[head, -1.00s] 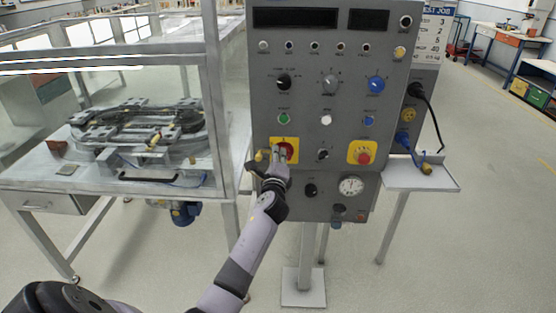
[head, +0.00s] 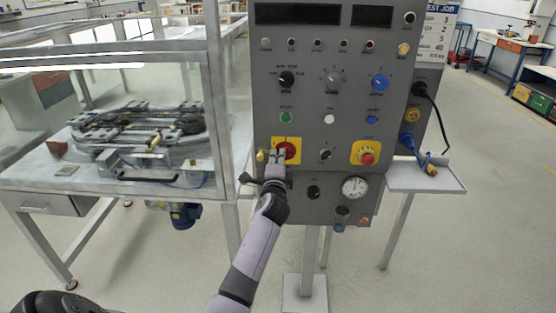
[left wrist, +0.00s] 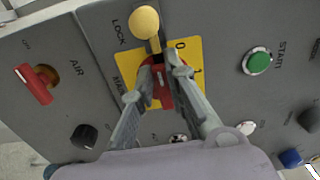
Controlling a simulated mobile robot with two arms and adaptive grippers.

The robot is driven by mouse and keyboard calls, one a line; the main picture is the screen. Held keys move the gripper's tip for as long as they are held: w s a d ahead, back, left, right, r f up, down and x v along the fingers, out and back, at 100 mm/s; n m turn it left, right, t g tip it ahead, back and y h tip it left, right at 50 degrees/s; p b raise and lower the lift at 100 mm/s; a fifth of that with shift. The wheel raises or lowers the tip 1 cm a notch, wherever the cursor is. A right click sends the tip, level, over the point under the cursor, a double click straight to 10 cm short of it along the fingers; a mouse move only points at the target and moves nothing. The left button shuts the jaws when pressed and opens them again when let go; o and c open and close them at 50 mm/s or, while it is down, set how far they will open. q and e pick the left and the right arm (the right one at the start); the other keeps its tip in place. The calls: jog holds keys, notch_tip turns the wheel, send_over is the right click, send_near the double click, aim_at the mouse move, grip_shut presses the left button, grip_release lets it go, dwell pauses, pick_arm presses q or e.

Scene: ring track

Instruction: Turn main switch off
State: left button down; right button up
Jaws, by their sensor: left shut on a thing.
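The main switch is a red rotary handle (head: 289,151) on a yellow plate (head: 296,141) at the lower left of the grey control panel (head: 318,105). My left gripper (head: 279,157) reaches it from below and left. In the left wrist view the two fingers (left wrist: 158,82) are shut on the red handle (left wrist: 163,92), one on each side. The yellow plate (left wrist: 187,53) there carries the marks 0 and 1. The fingers partly cover the handle, and I cannot tell which mark it points to. My right gripper is in neither view.
A yellow knob (left wrist: 145,22) marked LOCK sits close beside the switch. A red AIR handle (left wrist: 36,82) and a green START button (left wrist: 257,61) are near. A red emergency button (head: 367,158) is farther right. A glass-walled ring track table (head: 150,187) stands left.

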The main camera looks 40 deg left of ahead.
pick_arm(q)
jog(key=shift+f, duration=0.15)
jog(key=c, duration=1.6)
grip_release()
jog(key=v, duration=1.2)
jog(key=shift+s, duration=0.1)
